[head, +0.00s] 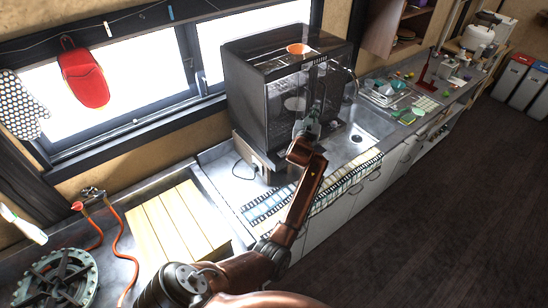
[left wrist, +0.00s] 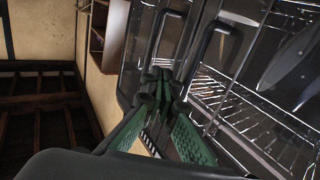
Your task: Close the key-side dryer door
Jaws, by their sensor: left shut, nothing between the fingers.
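The dryer (head: 262,95) is a dark box with clear panels, standing on the counter by the window. The left wrist view shows its glass front close up, with two dark curved handles, a left handle (left wrist: 160,32) and a right handle (left wrist: 216,42). Wire racks (left wrist: 245,105) and plates show through the glass. My left gripper (head: 310,122) is at the dryer's front. Its green fingers (left wrist: 164,84) are shut and empty, near the lower ends of the handles; contact is unclear. I cannot make out a key, or how far either door stands open. My right gripper is not in view.
An orange bowl (head: 298,48) sits on top of the dryer. A sink (head: 357,137) and dishes lie to its right. A striped mat (head: 268,207) lies in front of it. A wooden board (head: 178,222) and a red hose (head: 118,240) are at left. The floor (head: 450,210) is clear.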

